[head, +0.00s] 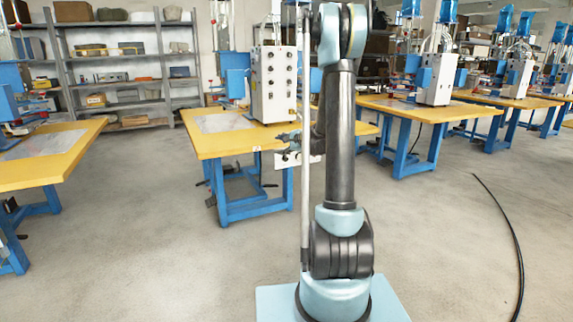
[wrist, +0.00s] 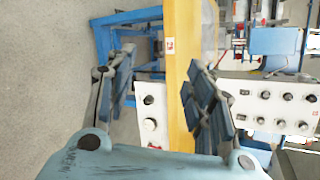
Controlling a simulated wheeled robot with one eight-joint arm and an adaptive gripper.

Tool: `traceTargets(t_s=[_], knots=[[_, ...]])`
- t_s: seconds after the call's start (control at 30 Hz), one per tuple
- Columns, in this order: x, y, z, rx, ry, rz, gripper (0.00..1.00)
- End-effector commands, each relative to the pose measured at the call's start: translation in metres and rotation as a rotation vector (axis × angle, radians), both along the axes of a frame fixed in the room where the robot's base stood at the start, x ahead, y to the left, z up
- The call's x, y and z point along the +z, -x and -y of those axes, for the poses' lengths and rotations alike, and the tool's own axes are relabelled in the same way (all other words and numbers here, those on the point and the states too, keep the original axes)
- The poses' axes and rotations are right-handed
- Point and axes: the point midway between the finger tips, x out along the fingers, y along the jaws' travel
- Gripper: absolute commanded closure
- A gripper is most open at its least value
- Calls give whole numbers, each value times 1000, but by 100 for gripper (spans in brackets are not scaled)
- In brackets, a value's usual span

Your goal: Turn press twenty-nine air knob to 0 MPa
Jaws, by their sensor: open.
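My gripper (wrist: 160,58) is open and empty in the wrist view, one finger on each side of a table's yellow edge. Between the fingers, a small white panel (wrist: 151,112) beside that edge carries a black knob (wrist: 148,99) and a pale round knob (wrist: 150,124). The fingers appear apart from both knobs. In the head view my gripper (head: 287,142) is at the table's front edge, near the white panel (head: 313,158), partly behind my arm. Which knob is the air knob, and its reading, cannot be told.
A white control box (head: 273,84) with several knobs stands on the yellow table (head: 207,143); it also shows in the wrist view (wrist: 270,95). Another table (head: 45,155) stands left, and more tables with presses are right. A black cable (head: 512,215) lies on open floor.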

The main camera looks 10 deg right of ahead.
Motion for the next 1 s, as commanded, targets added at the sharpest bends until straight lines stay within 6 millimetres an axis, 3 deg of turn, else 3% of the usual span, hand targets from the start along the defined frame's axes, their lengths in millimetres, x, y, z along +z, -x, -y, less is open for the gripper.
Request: traceTargets(t_s=[0.2,0.5,0.8,1.0], knots=[[-31,-55,20,-112,-196,-5,51],[-85,-113,52,-253,-474,-18,51],[-153,-149,90,-383,-761,-37,51],[-193,-159,111,-444,-912,-49,51]])
